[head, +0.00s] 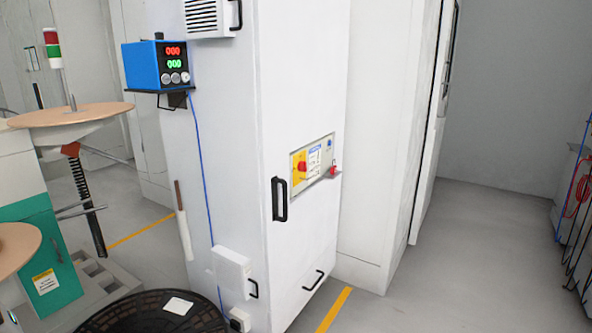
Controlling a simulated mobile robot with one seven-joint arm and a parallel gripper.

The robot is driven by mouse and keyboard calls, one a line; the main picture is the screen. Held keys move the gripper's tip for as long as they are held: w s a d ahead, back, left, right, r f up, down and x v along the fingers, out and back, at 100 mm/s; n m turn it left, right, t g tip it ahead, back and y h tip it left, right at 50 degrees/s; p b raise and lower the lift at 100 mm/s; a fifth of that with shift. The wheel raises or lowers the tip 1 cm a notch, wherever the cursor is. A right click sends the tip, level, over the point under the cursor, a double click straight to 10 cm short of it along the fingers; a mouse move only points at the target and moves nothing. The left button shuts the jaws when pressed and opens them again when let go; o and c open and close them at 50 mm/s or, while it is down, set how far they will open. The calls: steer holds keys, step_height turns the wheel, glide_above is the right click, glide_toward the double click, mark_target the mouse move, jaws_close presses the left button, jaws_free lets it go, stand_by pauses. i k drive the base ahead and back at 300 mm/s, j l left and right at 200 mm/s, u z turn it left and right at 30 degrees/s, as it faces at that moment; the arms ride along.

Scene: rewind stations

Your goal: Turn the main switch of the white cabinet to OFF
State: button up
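The white cabinet (299,80) stands in the middle of the head view, with its door side facing right. A panel on that side carries the main switch (302,167), a red knob on a yellow plate. The switch is small here, and I cannot read its position. A small red item (333,170) sits at the right end of the panel on a little ledge. A black door handle (279,199) is left of and below the panel. My gripper is not in view.
A blue device (147,66) with lit displays sits on a bracket at the cabinet's left side. A round black cover (150,318) lies low in front. Winding machinery (40,190) stands at left. Grey floor (450,250) is clear at right, with cables at the far right edge.

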mark_target(302, 165)
steer(key=i+l, duration=0.3)
steer(key=i+l+z, duration=0.1)
steer(key=i+l, duration=0.2)
steer(key=i, duration=0.25)
steer(key=i+l, duration=0.25)
steer(key=i, duration=0.15)
steer(key=i+l+z, duration=0.1)
steer(key=i+l, duration=0.15)
steer(key=i, duration=0.2)
steer(key=i+l, duration=0.25)
steer(key=i, duration=0.2)
steer(key=z, duration=0.05)
